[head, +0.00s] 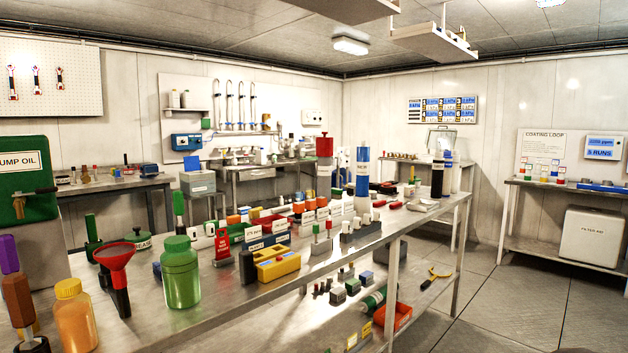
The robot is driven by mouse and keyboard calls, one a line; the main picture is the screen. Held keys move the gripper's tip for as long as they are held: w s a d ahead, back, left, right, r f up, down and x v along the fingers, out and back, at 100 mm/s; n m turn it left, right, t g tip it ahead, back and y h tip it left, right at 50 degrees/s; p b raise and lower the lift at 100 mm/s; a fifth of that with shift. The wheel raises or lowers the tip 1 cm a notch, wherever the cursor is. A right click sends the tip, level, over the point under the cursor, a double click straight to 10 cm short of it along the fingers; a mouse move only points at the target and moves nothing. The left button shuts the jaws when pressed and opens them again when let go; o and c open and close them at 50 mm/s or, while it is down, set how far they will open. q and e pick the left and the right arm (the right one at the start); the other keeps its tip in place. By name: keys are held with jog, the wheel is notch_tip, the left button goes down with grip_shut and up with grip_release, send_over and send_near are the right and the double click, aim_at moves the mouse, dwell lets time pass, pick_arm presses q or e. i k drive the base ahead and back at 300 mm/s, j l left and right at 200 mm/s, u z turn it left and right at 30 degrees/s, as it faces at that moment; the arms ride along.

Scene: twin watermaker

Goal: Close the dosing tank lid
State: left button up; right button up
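Neither of my grippers shows in the head view. No thing in view carries a readable dosing tank label, so I cannot tell for certain which one it is. A pale, see-through box-like thing (441,138) stands at the back, right of centre, with a raised panel at its top. It is small and partly hidden by dark and pale cylinders in front. A grey box (198,184) with a blue panel (193,163) above it stands at the left; I cannot tell whether the panel is a lid.
A long metal bench (330,262) crowded with bottles, trays and tools fills the foreground, with a loaded lower shelf. A green pump oil container (22,235) stands at left. A side table (572,188) and a white filter aid box (590,237) are at right. The floor (515,310) there is clear.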

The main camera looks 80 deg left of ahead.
aim_at(191, 164)
jog(key=u, duration=3.35)
jog(key=z, duration=0.55)
jog(key=i+l+z, duration=0.25)
jog(key=z, duration=0.15)
jog(key=i+l+z, duration=0.25)
jog(key=z, duration=0.15)
jog(key=i+l+z, duration=0.1)
jog(key=i+z, duration=0.5)
jog(key=z, duration=0.15)
jog(key=i+z, duration=0.1)
jog(key=i, duration=2.35)
jog(key=i+u, duration=0.1)
jog(key=i, duration=1.15)
jog(key=i+l+u, duration=0.1)
jog(key=i, duration=1.15)
jog(key=i+j+u, duration=0.1)
jog(key=i+u, duration=0.7)
jog(key=i+l+u, duration=0.25)
jog(key=i+u, duration=0.15)
jog(key=i, duration=0.15)
jog(key=i+l+u, duration=0.4)
jog(key=i+j+u, duration=0.4)
jog(key=i, duration=0.25)
jog(key=i+j+u, duration=0.1)
jog(key=i+u, duration=0.3)
jog(key=i, duration=0.3)
jog(key=i+u, duration=0.4)
jog(key=i, duration=0.3)
jog(key=l, duration=0.05)
